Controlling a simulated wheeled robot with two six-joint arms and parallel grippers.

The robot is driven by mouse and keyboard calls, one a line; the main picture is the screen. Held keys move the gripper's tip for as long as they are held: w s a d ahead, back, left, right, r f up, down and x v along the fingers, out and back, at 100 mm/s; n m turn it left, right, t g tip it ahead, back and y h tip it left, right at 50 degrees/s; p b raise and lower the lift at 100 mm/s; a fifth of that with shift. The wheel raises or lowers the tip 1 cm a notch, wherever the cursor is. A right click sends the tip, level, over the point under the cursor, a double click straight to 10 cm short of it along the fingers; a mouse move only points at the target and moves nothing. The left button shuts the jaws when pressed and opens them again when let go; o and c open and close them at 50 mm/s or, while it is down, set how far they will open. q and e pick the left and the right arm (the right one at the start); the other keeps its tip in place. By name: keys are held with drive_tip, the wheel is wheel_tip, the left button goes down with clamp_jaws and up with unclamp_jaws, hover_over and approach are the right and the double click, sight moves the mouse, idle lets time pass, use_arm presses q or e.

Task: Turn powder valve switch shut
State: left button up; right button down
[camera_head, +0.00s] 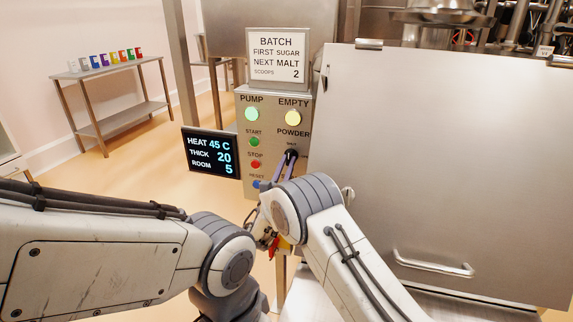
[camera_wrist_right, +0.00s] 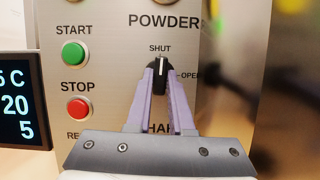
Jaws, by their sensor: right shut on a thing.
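The powder valve switch is a black knob (camera_head: 291,154) under the POWDER label on the grey control panel. In the right wrist view the knob (camera_wrist_right: 160,73) has a white pointer line that stands upright, toward the SHUT mark; OPEN is marked to its right. My right gripper (camera_head: 287,163) is at the knob. In the right wrist view its two purple fingers (camera_wrist_right: 160,85) are closed on the knob's two sides. My left arm reaches in from the left in the head view; I cannot make out its fingers.
A screen (camera_head: 211,155) reads HEAT 45 C, THICK 20, ROOM 5. A sign (camera_head: 278,56) stands above the panel (camera_head: 270,120). Green START (camera_wrist_right: 75,54) and red STOP (camera_wrist_right: 79,107) buttons are left of the knob. A large steel door (camera_head: 440,150) stands close on the right.

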drive_tip(key=shift+a+f+n+y, duration=0.15)
drive_tip(key=shift+f+n+y, duration=0.15)
drive_tip(key=shift+n, duration=0.4)
drive_tip(key=c, duration=0.8)
unclamp_jaws()
drive_tip(key=shift+r, duration=0.2)
drive_tip(key=v, duration=1)
drive_tip(key=shift+s+f+b, duration=0.25)
drive_tip(key=shift+b, duration=0.05)
